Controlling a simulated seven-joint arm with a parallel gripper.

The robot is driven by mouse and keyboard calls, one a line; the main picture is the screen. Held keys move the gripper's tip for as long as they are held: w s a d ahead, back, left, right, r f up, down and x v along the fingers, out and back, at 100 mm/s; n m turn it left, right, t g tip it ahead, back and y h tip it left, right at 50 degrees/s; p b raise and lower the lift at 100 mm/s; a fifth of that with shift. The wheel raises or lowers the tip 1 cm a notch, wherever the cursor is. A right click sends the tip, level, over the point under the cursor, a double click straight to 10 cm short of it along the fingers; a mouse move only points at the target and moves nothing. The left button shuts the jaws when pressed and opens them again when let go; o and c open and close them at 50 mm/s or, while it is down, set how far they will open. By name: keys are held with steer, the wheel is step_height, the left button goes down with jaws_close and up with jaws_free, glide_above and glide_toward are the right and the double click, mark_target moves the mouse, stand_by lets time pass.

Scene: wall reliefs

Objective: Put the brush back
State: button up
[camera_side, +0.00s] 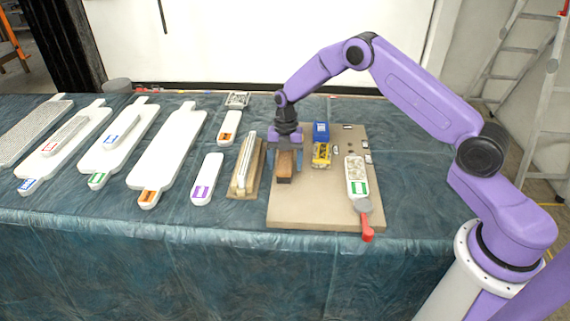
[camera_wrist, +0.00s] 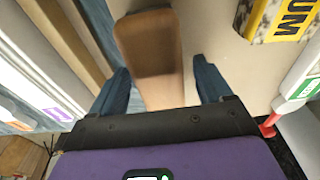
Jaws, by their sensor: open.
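A brown wooden block, which looks like the brush (camera_side: 285,167), lies on the beige board (camera_side: 310,212) near its left side. It also shows in the wrist view (camera_wrist: 152,42), long and round-cornered, running away from my gripper; its bristles are not clearly seen. My gripper (camera_side: 285,158) points down over the brush, with its blue fingers apart. In the wrist view the gripper (camera_wrist: 160,78) has one finger on each side of the brush, with a gap visible on both sides. Whether the fingertips reach below its top is hard to tell.
A yellow-labelled box (camera_side: 321,154) and a blue box (camera_side: 321,131) stand just right of the gripper. A white tray (camera_side: 356,175) with a green label and a red-handled tool (camera_side: 366,225) lie farther right. A tan stand (camera_side: 246,172) is close on the left. The board's front is clear.

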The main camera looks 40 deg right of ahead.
mark_target(285, 155)
step_height(285, 155, up, 11)
steer(key=w+d, duration=0.1)
stand_by(0.3)
steer(key=s+a+r+m, duration=0.3)
steer(key=s+a+r, duration=0.2)
steer(key=s, duration=0.4)
steer(key=s+a+r+m, duration=0.3)
steer(key=s+a+r, duration=0.2)
steer(key=s, duration=0.4)
steer(key=s+d+m, duration=0.3)
steer(key=s+m, duration=0.1)
steer(key=s, duration=0.8)
steer(key=s+d+m+t, duration=0.1)
steer(key=s+d+m, duration=0.2)
steer(key=s, duration=0.8)
steer(key=shift+s+d+r+m+h, duration=0.35)
steer(key=shift+s+m+h, duration=0.05)
steer(key=shift+m, duration=0.3)
